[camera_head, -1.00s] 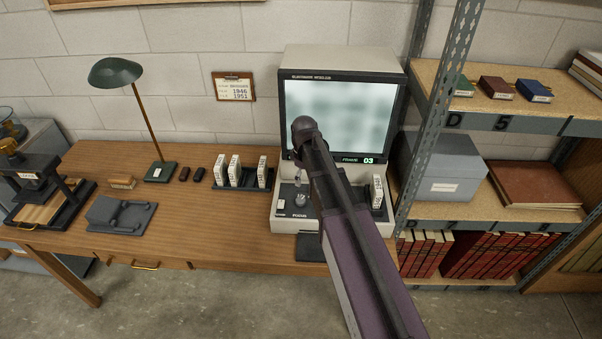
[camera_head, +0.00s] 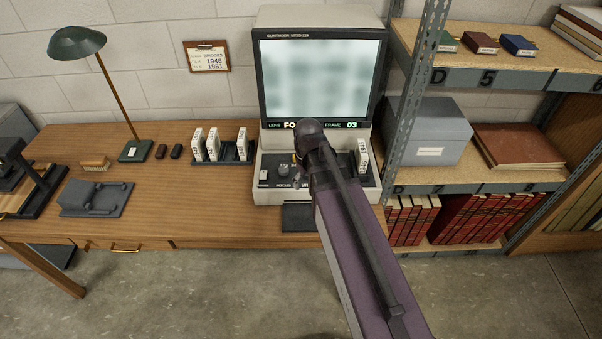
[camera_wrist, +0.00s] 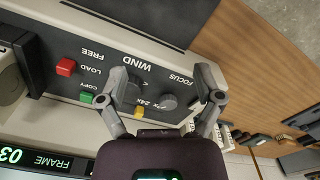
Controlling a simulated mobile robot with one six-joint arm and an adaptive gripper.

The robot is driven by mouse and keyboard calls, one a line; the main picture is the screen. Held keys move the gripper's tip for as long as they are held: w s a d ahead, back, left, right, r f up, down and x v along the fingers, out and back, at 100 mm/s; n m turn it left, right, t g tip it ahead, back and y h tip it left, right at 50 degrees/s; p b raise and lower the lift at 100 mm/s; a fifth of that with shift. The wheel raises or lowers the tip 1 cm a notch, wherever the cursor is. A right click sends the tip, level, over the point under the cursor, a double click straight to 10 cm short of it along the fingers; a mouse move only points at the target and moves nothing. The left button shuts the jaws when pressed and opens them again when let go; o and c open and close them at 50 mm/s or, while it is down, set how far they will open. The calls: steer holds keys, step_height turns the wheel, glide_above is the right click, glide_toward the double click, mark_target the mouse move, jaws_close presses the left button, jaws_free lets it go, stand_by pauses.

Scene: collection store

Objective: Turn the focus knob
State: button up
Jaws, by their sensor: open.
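The microfilm reader (camera_head: 320,20) stands on the wooden desk, its screen (camera_head: 320,78) lit with a blurred grey-green picture. Its sloped front panel carries the dark round focus knob (camera_wrist: 168,101), beside the FOCUS label in the wrist view; it also shows in the head view (camera_head: 284,162). My gripper (camera_wrist: 163,85) is open over the panel. In the wrist view its fingers lie to either side of the focus knob; I cannot tell whether they touch it. A second dark knob (camera_wrist: 133,90) by WIND is partly behind the left finger. My arm hides much of the gripper in the head view.
A yellow control (camera_wrist: 138,112), a green button (camera_wrist: 86,98) and a red button (camera_wrist: 65,67) sit on the same panel. White boxes stand in a rack (camera_head: 235,150) left of the reader. A metal shelf post (camera_head: 410,90) rises close on the right.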

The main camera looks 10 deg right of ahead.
steer(key=s+d+f+m+b, duration=0.1)
steer(key=s+f+m+b, duration=0.1)
steer(key=s, duration=0.4)
steer(key=shift+s+d+f+m+b, duration=0.2)
steer(key=shift+d+f+m+b, duration=0.15)
steer(key=shift+f+m, duration=0.35)
steer(key=shift+w+r, duration=0.15)
stand_by(0.6)
step_height(320, 180, up, 10)
steer(key=m+p, duration=1)
steer(key=m, duration=0.5)
glide_above(283, 169)
steer(key=shift+d, duration=0.1)
step_height(283, 169, down, 14)
steer(key=b, duration=1.3)
steer(key=shift+r+b, duration=0.1)
steer(key=shift+b, duration=0.25)
